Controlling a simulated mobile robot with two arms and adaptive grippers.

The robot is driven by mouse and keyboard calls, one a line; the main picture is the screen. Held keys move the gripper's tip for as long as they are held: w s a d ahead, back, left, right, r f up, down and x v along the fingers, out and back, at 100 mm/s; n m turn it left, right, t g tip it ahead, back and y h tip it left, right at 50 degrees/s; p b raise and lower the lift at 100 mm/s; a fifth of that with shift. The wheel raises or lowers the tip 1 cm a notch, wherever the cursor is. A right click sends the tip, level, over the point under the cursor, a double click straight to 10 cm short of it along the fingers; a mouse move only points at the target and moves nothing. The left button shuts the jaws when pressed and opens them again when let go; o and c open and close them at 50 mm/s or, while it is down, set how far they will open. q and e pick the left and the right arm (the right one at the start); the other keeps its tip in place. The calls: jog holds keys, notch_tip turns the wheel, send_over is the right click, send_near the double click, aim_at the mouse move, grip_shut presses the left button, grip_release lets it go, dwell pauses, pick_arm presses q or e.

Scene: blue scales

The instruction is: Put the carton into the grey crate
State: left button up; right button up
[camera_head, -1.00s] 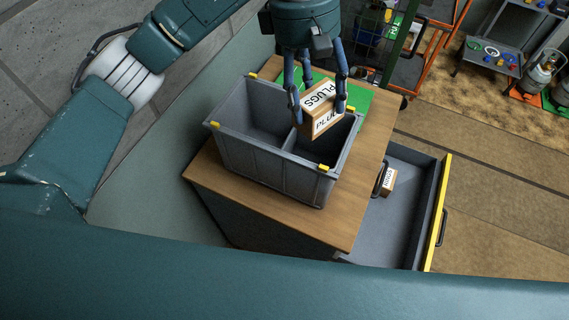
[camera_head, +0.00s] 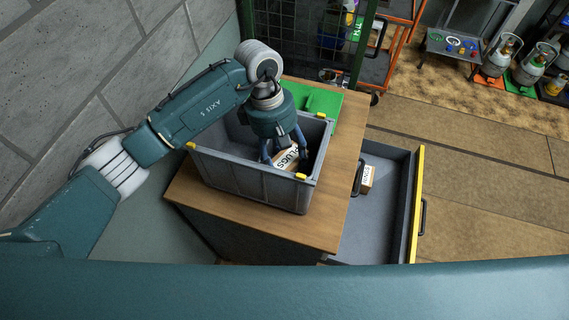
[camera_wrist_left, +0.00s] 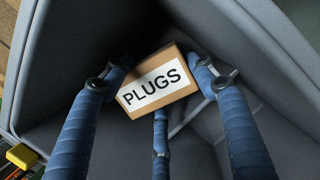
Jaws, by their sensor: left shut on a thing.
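The carton (camera_head: 285,158) is a small brown box with a white label reading PLUGS. My left gripper (camera_head: 284,157) is shut on it and holds it down inside the right part of the grey crate (camera_head: 246,182). In the left wrist view the carton (camera_wrist_left: 157,82) sits tilted between the blue fingers (camera_wrist_left: 160,90), with crate walls around it. I cannot tell whether the carton touches the crate floor. The gripper and arm hide much of the crate's inside. My right gripper is not in view.
The crate stands on a wooden cabinet top (camera_head: 240,222) beside a green mat (camera_head: 320,101). An open drawer (camera_head: 375,215) to the right holds another small carton (camera_head: 367,177). A green mesh cage (camera_head: 305,40) and a tool cart (camera_head: 452,46) stand behind.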

pick_arm(q)
notch_tip(320, 180, down, 4)
jog(key=shift+f+p, duration=0.2)
jog(key=shift+p, duration=0.55)
jog(key=shift+f, duration=0.15)
jog(key=o, duration=1.9)
jog(key=shift+o, duration=0.2)
jog(key=b+v, duration=0.4)
jog(key=v, duration=0.8)
